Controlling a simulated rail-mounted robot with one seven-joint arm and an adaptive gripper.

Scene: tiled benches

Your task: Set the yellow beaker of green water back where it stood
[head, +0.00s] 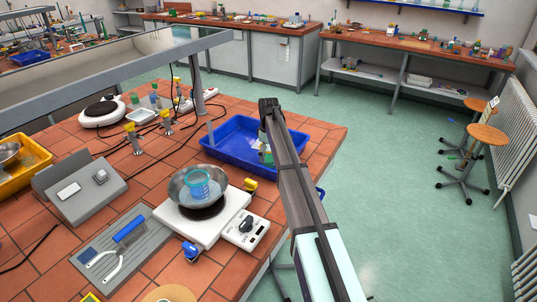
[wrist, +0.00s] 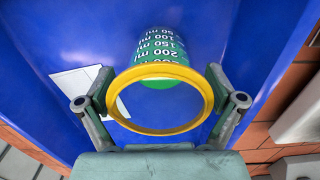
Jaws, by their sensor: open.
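The yellow beaker (wrist: 160,72) has a yellow rim and white volume marks over green contents. In the wrist view it is inside the blue tray, between the two fingers of my gripper (wrist: 160,108). My gripper is open, with a finger on each side of the beaker. I cannot tell whether either finger touches it. In the head view my arm reaches over the blue tray (head: 222,152) and hides most of the beaker and my gripper.
A white sheet (wrist: 82,90) lies in the tray left of the beaker. Near the tray, a blue beaker (head: 198,184) sits in a metal bowl (head: 180,188) on a white device (head: 182,229). A grey box (head: 78,187) and blue-handled tool (head: 129,229) are further left.

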